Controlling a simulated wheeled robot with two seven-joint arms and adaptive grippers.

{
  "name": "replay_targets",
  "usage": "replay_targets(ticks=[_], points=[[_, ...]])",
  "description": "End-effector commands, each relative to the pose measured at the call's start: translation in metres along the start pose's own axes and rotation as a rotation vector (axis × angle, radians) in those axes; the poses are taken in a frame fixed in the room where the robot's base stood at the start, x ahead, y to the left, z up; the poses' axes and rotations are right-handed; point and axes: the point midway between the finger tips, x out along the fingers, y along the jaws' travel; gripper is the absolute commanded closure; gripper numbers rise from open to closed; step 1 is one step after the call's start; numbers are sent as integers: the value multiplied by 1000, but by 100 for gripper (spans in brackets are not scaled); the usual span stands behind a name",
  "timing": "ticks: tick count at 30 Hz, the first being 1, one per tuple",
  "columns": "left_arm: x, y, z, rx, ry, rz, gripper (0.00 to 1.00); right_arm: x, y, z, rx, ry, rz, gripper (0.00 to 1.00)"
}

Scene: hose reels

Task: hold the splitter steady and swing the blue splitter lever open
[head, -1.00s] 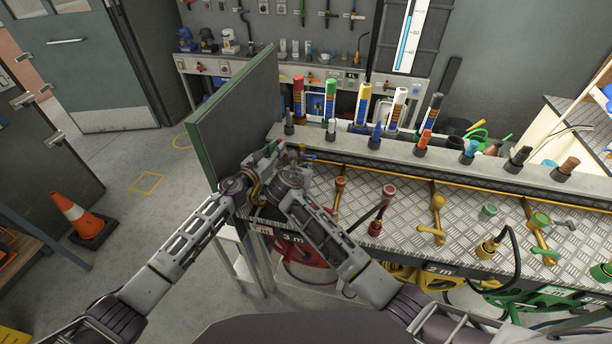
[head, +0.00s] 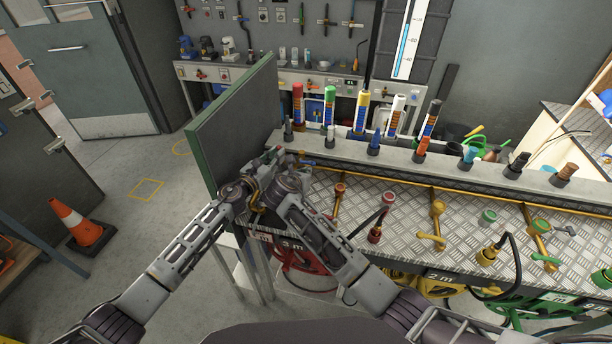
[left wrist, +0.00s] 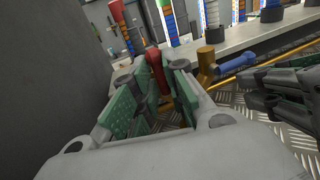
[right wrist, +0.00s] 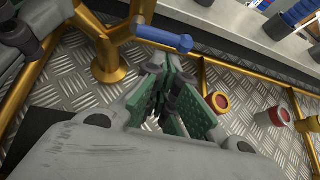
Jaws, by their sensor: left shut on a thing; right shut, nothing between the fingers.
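The splitter is a brass fitting (right wrist: 108,62) at the left end of the metal bench, largely hidden by my grippers in the head view. Its blue lever (right wrist: 165,38) sticks out sideways from the brass body; it also shows in the left wrist view (left wrist: 238,62) and as a small blue tip in the head view (head: 306,162). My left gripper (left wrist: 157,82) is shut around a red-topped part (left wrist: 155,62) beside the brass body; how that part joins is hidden. My right gripper (right wrist: 165,88) is shut and empty, its fingertips close to the blue lever; contact is unclear.
A green-edged grey panel (head: 235,125) stands close left of my grippers. A raised grey ledge (head: 440,160) with several coloured nozzles runs behind. Brass pipes, a red-capped fitting (right wrist: 222,104) and other valves occupy the tread-plate bench to the right.

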Motion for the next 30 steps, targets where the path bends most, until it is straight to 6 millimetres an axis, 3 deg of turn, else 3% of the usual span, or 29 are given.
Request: replay_targets(ticks=[30], points=[[0,0,0,0,0,0,100,-3,-3,6,-145,-2,-85,100]])
